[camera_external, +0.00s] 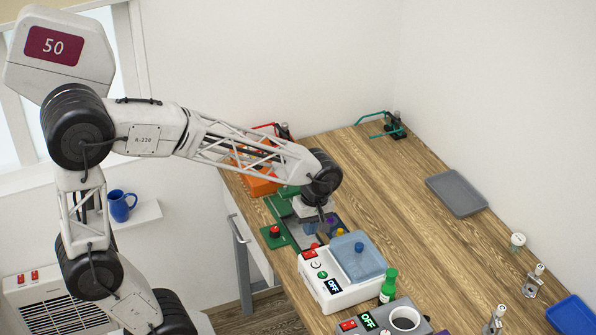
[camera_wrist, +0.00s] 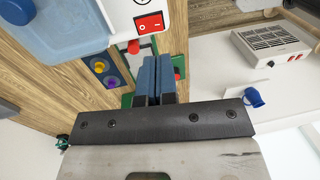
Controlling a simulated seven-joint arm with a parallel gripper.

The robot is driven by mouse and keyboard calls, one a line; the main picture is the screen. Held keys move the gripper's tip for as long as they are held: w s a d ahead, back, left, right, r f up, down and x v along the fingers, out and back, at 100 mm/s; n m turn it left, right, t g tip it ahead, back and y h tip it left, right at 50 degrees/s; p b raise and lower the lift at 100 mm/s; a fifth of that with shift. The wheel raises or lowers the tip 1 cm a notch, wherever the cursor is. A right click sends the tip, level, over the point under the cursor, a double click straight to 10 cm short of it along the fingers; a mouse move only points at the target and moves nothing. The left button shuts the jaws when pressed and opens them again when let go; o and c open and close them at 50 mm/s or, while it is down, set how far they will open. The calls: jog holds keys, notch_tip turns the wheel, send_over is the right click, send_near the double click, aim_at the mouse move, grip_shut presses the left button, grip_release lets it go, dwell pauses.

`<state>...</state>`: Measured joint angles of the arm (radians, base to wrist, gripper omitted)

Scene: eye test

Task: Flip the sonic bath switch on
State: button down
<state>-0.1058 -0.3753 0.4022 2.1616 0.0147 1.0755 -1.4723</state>
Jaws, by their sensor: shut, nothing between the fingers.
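The sonic bath is a white box (camera_external: 345,292) with a translucent blue lid (camera_external: 358,258), standing on the wooden bench. Its display (camera_external: 333,285) reads OFF in green. A red rocker switch (camera_external: 309,254) sits on its top panel at the left; the switch also shows clearly in the wrist view (camera_wrist: 149,22). My gripper (camera_wrist: 155,62) is shut and empty, its blue fingers together. In the wrist view the fingertips are just below the bath's edge and the switch, apart from it. In the external view my gripper (camera_external: 310,229) is behind the bath, partly hidden by my wrist.
A grey device (camera_external: 378,325) with its own red switch and OFF display stands in front, beside a green bottle (camera_external: 388,285). A green board with a red button (camera_external: 275,232) is left of my gripper. A grey tray (camera_external: 456,194) lies right; the bench middle is clear.

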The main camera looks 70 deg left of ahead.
aim_at(309, 252)
jog(key=shift+s+f, duration=0.25)
jog(key=shift+f, duration=1.7)
jog(key=shift+s+f, duration=0.2)
jog(key=shift+f, duration=1.7)
jog(key=shift+s+f, duration=0.1)
jog(key=shift+f, duration=0.1)
jog(key=shift+w+r, duration=0.25)
jog(key=shift+w, duration=0.5)
jog(key=shift+r, duration=0.15)
notch_tip(309, 252, up, 14)
jog(key=w, duration=0.1)
jog(key=shift+w, duration=0.35)
